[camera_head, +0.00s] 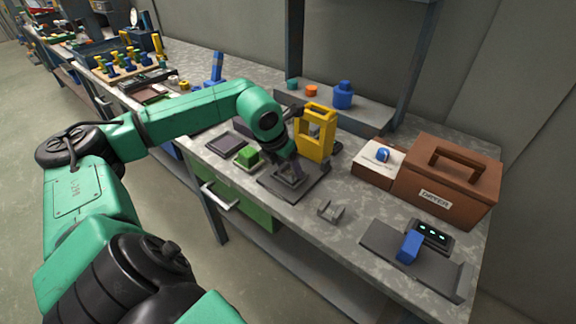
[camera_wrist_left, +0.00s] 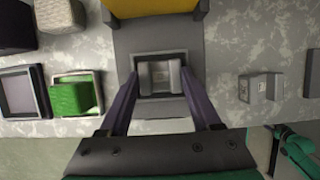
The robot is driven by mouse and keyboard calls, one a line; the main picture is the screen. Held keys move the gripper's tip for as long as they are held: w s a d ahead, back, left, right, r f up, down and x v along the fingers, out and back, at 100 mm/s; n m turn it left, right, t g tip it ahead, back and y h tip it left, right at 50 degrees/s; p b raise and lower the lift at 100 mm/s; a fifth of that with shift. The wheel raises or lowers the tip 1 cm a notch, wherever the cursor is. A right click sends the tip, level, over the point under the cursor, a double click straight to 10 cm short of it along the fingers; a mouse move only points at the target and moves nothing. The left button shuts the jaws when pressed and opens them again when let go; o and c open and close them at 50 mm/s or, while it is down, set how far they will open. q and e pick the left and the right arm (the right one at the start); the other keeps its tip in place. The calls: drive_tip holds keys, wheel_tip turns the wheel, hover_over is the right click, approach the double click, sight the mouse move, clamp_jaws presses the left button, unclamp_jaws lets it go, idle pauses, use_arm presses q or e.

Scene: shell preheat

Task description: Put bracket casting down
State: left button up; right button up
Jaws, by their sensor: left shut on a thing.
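A grey bracket casting (camera_wrist_left: 158,75) lies between the fingers of my left gripper (camera_wrist_left: 160,72) in the left wrist view, inside a dark square frame (camera_wrist_left: 163,93). My left gripper (camera_head: 288,172) reaches down over the grey base plate (camera_head: 308,187) in front of the yellow press frame (camera_head: 328,146). It is shut on the casting, though the contact at the fingertips is hard to make out. The casting looks level and low; any gap below it is hidden. A second grey bracket (camera_head: 330,210) rests on the bench to the right. My right gripper is not in view.
A green block in a tray (camera_head: 247,156) and a dark tray (camera_head: 223,144) are left of the plate. A brown dryer box (camera_head: 448,183) and a grey plate with a blue block (camera_head: 410,246) are on the right. Bare bench surrounds the second bracket.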

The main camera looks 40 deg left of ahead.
use_arm(q)
drive_tip(key=shift+f, duration=0.2)
drive_tip(key=o, duration=1.4)
drive_tip(key=shift+o, duration=0.2)
drive_tip(key=shift+r, duration=0.1)
drive_tip(key=shift+r, duration=0.2)
drive_tip(key=shift+s+r, duration=0.15)
drive_tip(key=shift+r, duration=0.1)
drive_tip(key=b+v, duration=0.1)
drive_tip(key=v, duration=1)
drive_tip(key=shift+r, duration=0.2)
drive_tip(key=shift+d, duration=0.1)
